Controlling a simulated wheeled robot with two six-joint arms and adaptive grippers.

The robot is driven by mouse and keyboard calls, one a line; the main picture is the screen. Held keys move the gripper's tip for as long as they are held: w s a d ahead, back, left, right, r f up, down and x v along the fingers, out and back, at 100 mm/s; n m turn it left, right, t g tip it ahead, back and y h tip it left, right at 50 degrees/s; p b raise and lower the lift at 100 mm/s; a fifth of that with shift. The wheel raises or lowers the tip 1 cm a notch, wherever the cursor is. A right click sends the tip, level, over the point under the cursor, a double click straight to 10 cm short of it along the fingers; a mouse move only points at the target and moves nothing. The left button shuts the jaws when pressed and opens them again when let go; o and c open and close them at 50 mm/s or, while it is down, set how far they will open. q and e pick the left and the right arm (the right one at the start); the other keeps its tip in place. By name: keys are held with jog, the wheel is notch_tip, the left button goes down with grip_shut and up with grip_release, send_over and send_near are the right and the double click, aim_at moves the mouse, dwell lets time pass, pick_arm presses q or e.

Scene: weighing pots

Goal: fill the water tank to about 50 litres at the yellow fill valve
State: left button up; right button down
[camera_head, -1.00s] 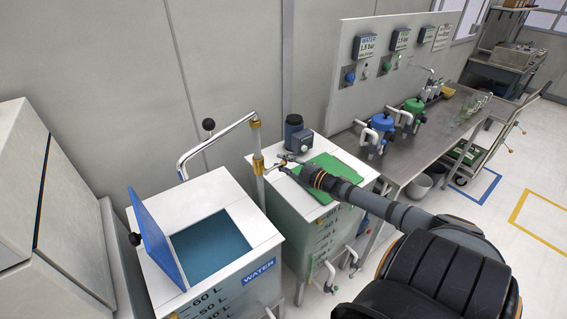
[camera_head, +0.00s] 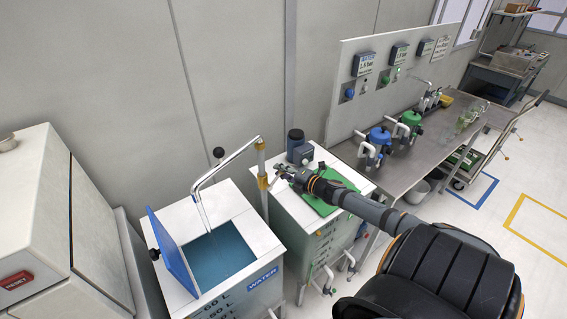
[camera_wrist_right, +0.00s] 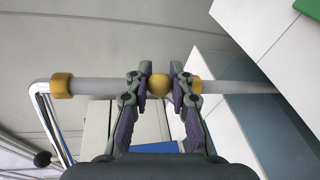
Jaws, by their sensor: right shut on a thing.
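The white water tank (camera_head: 263,240) stands at lower centre in the head view, with its blue lid (camera_head: 172,252) tipped up and blue water (camera_head: 225,258) inside. Volume marks show on its front, partly cut off by the frame; I cannot read the level against them. A bent metal spout (camera_head: 226,160) reaches over the opening, and a thin stream runs from it into the tank. The yellow fill valve (camera_head: 263,182) is on the upright pipe. My right gripper (camera_wrist_right: 159,86) is shut on the valve's yellow knob in the wrist view. My left gripper is out of view.
A second tank with a green lid (camera_head: 325,203) stands right of the water tank, under my right arm. A metal bench (camera_head: 420,150) with blue and green pots (camera_head: 378,138) is further right. A white cabinet (camera_head: 35,210) is at the left.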

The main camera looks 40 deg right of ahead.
jog(key=shift+w+a+r+n+h+p, duration=0.1)
jog(key=shift+a+r+n+h+p, duration=0.25)
jog(key=shift+a+r+n, duration=0.25)
jog(key=shift+f, duration=0.1)
jog(key=c, duration=1.4)
grip_release()
jog(key=shift+o, duration=1.3)
jog(key=shift+a, duration=0.2)
jog(key=shift+d+f, duration=0.1)
jog(key=shift+d, duration=0.1)
